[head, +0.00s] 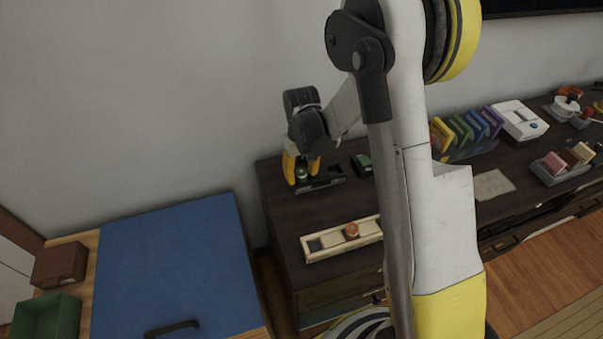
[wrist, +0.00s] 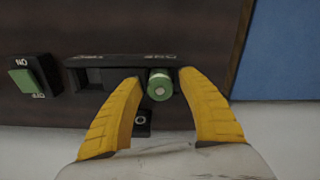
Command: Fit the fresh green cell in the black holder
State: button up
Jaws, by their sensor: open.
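The black holder (wrist: 108,62) lies on the dark cabinet top, with an open recess in its left part in the wrist view. It also shows in the head view (head: 326,181). The green cell (wrist: 159,86) is at the holder's right end, its pale round end facing the wrist camera. How deep it sits is hidden. My gripper (wrist: 160,82) is open, with one yellow finger on each side of the cell; contact cannot be made out. In the head view my gripper (head: 301,168) points down at the holder's left end.
A small black box with a green top (wrist: 27,80) stands beside the holder. The wall is close behind. A blue panel (head: 170,270) is at left. Several colourful items stand further right.

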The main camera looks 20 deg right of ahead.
aim_at(302, 171)
jog(key=s+r+m+t+p, duration=0.15)
jog(key=s+r, duration=0.35)
jog(key=r, duration=0.7)
jog(key=s+r+n+t+p, duration=0.1)
jog(key=s+r+t+p, duration=0.2)
jog(key=r, duration=1)
jog(key=s+r+m+t, duration=0.1)
jog(key=s+r+t, duration=0.1)
jog(key=s, duration=1)
jog(key=shift+r+m+t, duration=0.35)
jog(key=shift+r, duration=0.1)
